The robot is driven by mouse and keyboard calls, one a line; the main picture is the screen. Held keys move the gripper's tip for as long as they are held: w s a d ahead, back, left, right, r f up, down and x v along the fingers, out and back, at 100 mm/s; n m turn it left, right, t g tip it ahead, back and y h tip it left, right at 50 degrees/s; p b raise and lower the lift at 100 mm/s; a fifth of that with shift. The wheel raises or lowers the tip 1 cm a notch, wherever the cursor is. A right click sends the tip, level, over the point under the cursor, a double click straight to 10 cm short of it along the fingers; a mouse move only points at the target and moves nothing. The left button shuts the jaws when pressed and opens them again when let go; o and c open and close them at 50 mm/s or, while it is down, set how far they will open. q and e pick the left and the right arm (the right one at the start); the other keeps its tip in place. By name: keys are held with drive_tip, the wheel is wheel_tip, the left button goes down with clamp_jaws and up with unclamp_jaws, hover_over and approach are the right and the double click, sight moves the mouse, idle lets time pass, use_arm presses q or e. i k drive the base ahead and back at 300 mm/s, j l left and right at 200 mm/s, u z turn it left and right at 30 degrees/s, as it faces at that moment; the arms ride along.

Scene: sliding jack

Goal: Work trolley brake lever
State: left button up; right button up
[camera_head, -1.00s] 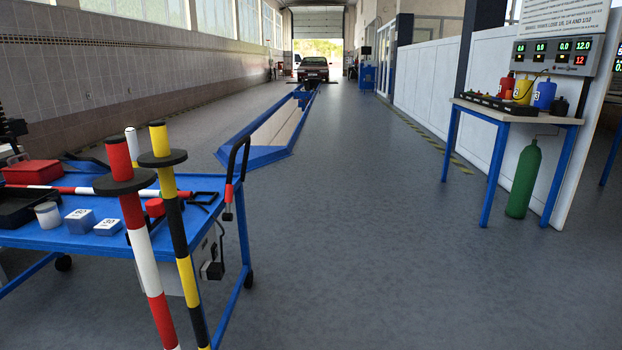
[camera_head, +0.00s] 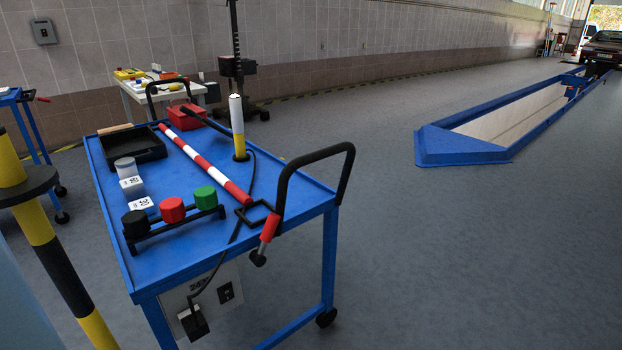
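The blue work trolley (camera_head: 200,255) stands in the left and middle of the head view. A lever with a red grip (camera_head: 270,228) and a dark end hangs at its near right corner, beside the black push handle (camera_head: 318,158). I take it for the brake lever; it slants down and left. A caster (camera_head: 326,318) shows under the near right leg. Neither gripper is in view, and nothing visible touches the lever.
A yellow-black post (camera_head: 62,270) with a dark disc stands close at the left. A blue-edged pit (camera_head: 463,152) lies at the right. A white table (camera_head: 165,104) stands behind the trolley. The floor right of the trolley is clear.

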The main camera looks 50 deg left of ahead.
sight(257, 257)
drive_tip(key=i+z, duration=0.3)
drive_tip(key=i, duration=1.7)
drive_tip(key=i+u, duration=0.1)
drive_tip(key=u, duration=2.6)
